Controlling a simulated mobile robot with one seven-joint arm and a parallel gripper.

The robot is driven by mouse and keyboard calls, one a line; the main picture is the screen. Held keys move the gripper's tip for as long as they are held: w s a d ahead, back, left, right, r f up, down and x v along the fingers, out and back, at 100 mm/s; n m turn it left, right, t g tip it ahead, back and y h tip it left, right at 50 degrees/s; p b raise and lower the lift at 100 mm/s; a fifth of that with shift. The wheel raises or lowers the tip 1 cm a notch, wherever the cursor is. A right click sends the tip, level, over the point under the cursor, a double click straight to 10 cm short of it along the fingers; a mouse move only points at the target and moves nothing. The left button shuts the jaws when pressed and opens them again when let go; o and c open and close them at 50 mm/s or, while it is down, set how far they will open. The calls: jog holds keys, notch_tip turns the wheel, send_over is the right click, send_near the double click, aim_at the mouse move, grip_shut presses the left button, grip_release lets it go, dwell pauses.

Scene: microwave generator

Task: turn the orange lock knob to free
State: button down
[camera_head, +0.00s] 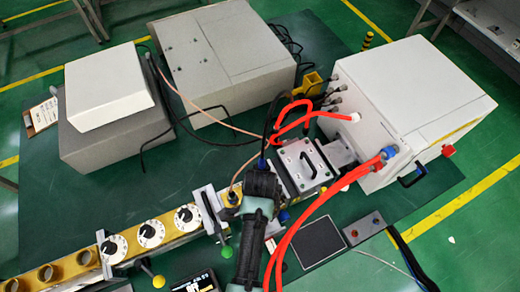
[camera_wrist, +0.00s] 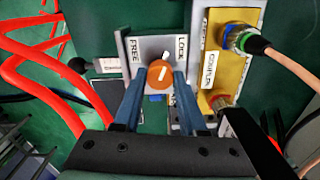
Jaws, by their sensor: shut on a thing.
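The orange lock knob (camera_wrist: 160,76) sits on a light plate between a FREE label (camera_wrist: 135,52) on the left and a LOCK label (camera_wrist: 182,48) on the right. A white mark on its face points up and slightly to the right in the wrist view. My gripper (camera_wrist: 160,82) has its two blue fingers on either side of the knob and is shut on it. In the head view my arm reaches over the brass waveguide line, and the knob is hidden there.
A yellow coupler block (camera_wrist: 238,40) with a cable connector stands close on the right. Red hoses (camera_wrist: 35,75) loop on the left. A white generator box (camera_head: 405,95) stands at the right. Dials (camera_head: 150,232) line the waveguide at the left.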

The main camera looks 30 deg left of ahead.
jog(key=n+p, duration=0.2)
jog(key=n, duration=0.3)
jog(key=shift+r, duration=0.1)
jog(key=n+p, duration=0.1)
jog(key=n, duration=0.4)
jog(key=shift+p, duration=0.4)
jog(key=shift+n, duration=0.4)
jog(key=shift+c, duration=2.3)
grip_release()
notch_tip(320, 180, up, 13)
jog(key=b, duration=0.1)
jog(key=shift+w, duration=0.1)
